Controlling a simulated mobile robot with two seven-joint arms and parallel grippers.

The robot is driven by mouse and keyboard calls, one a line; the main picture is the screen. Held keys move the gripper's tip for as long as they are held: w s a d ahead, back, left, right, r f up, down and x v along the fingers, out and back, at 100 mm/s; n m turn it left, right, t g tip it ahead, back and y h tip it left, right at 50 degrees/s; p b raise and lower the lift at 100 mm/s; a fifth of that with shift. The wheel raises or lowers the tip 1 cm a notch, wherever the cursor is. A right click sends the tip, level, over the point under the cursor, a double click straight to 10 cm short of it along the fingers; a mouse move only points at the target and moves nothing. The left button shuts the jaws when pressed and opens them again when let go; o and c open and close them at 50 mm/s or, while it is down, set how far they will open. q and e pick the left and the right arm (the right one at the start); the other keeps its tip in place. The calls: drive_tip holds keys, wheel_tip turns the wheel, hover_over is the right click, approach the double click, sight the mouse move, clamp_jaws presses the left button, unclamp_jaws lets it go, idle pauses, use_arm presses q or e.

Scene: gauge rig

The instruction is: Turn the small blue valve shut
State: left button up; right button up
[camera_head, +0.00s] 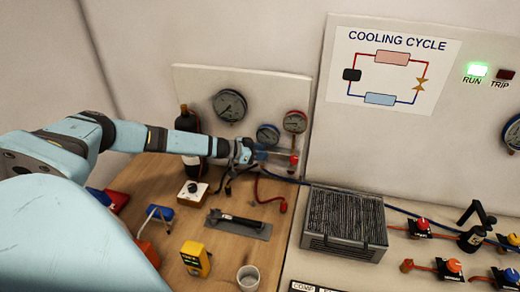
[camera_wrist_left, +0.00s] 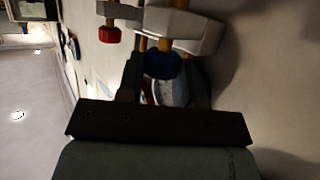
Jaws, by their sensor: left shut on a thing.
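My left gripper (camera_head: 246,152) reaches in from the left to the gauge manifold (camera_head: 274,156) on the back panel. In the left wrist view the small blue valve (camera_wrist_left: 162,65) is a dark blue round knob between the two fingers of the left gripper (camera_wrist_left: 162,80). The fingers are shut on it, one at each side. In the head view the gripper hides the blue valve. A red valve knob (camera_head: 294,159) is at the manifold's right end and also shows in the left wrist view (camera_wrist_left: 109,35). My right gripper is not in view.
A blue-faced gauge (camera_head: 268,134) and a red-rimmed gauge (camera_head: 295,122) stand above the manifold. A dark bottle (camera_head: 188,122) is partly behind my left arm. A finned condenser (camera_head: 345,222) stands to the right. A cup (camera_head: 248,278) and a yellow meter (camera_head: 195,259) are on the bench.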

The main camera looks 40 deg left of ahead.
use_arm(q)
drive_tip(key=shift+a+m+g+h, duration=0.1)
drive_tip(key=shift+m+g+h, duration=0.4)
drive_tip(key=shift+m+h, duration=0.5)
drive_tip(key=o, duration=0.9)
drive_tip(key=shift+r, duration=0.2)
drive_tip(key=shift+a+p, duration=0.1)
drive_tip(key=shift+p, duration=0.2)
